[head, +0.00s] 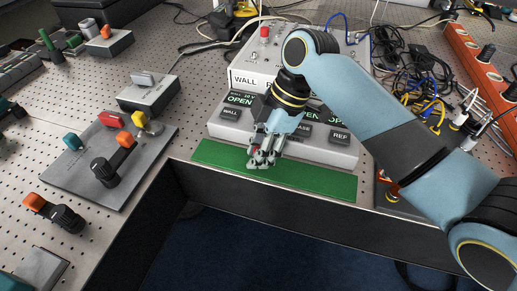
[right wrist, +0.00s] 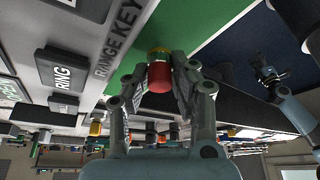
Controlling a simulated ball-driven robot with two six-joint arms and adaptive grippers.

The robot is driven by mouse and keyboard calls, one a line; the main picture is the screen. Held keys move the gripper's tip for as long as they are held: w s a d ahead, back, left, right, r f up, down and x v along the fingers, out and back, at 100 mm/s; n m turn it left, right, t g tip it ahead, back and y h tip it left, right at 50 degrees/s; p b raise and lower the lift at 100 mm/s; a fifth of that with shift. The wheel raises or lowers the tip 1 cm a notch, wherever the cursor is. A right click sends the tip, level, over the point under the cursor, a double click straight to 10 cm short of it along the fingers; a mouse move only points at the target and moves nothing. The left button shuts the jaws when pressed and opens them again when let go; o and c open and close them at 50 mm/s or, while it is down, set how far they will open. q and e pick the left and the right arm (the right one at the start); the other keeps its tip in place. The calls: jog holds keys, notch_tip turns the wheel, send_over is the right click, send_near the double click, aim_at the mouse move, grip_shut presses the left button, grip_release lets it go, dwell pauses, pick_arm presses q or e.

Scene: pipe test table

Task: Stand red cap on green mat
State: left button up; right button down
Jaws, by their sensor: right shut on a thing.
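The green mat (head: 310,183) lies along the table's front edge, below the grey panel; it also shows in the right wrist view (right wrist: 205,22). My right gripper (head: 262,158) is over the left part of the mat, pointing down. In the right wrist view its fingers (right wrist: 160,82) are closed on the sides of a red cap (right wrist: 159,78) with a yellow-green band at its far end. The cap is mostly hidden by the fingers in the head view. I cannot tell whether it touches the mat. My left gripper (right wrist: 267,75) shows small and dark in the right wrist view.
The grey panel (head: 225,130) with labelled buttons stands right behind the mat. A grey plate (head: 75,165) with coloured valve parts lies at left. Cables and an orange power strip (head: 470,60) crowd the right. The table edge drops off in front of the mat.

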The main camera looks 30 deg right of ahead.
pick_arm(q)
jog(key=shift+s, duration=0.3)
pick_arm(e)
jog(key=shift+f, duration=0.15)
jog(key=shift+f, duration=0.1)
jog(key=c, duration=1.1)
grip_release()
pick_arm(q)
jog(key=shift+a+f+b, duration=0.1)
jog(key=shift+f+b, duration=0.3)
jog(key=shift+b, duration=0.05)
pick_arm(e)
jog(key=v, duration=1.2)
